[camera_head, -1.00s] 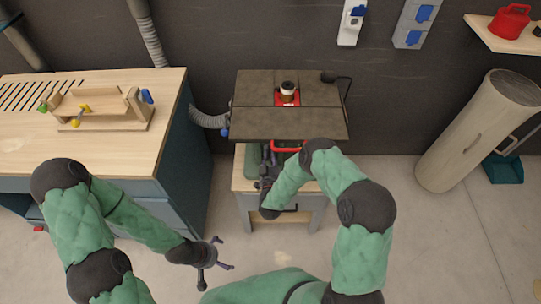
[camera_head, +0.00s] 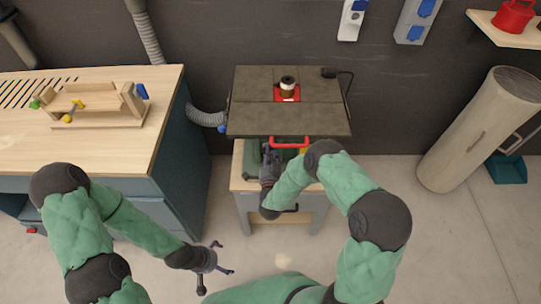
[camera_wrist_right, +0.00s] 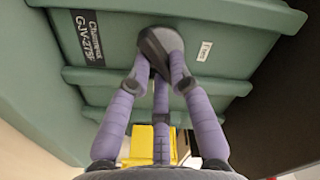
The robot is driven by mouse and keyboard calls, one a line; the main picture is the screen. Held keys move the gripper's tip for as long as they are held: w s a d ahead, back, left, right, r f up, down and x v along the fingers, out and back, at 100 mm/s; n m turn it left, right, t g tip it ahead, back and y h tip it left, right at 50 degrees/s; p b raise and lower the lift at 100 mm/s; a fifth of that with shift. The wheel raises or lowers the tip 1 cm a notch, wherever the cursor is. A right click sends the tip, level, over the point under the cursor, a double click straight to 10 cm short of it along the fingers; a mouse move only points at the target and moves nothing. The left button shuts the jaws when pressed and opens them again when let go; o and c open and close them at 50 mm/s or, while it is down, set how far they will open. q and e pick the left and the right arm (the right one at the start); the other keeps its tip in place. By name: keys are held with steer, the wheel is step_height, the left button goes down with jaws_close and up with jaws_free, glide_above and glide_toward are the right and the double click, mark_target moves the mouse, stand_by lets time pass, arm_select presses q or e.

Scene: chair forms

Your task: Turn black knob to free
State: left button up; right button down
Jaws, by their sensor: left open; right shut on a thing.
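The black knob (camera_wrist_right: 156,43) is on a green machine housing (camera_wrist_right: 115,55) in the right wrist view. A white label reading "Free" (camera_wrist_right: 205,51) is to the right of the knob. A black label with white lettering (camera_wrist_right: 88,38) is to its left. My right gripper (camera_wrist_right: 161,78) has its purple fingers closed around the knob. In the head view my right gripper (camera_head: 269,160) is under the dark table top, beside the green housing (camera_head: 252,160), and the knob is hidden there. My left gripper (camera_head: 216,262) is open and empty above the floor.
The dark machine table top (camera_head: 290,117) overhangs my right gripper, with a red handle (camera_head: 289,141) at its front edge. A workbench (camera_head: 60,140) stands at the left. A yellow part (camera_wrist_right: 150,145) lies below the knob in the right wrist view.

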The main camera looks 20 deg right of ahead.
steer(key=shift+f+m+b, duration=0.15)
steer(key=shift+m+b, duration=0.7)
steer(key=shift+m, duration=1)
steer(key=shift+f+m+b, duration=0.15)
steer(key=shift+m+b, duration=0.65)
steer(key=shift+m, duration=1.05)
steer(key=c, duration=1.1)
jaws_free()
steer(key=v, duration=1.2)
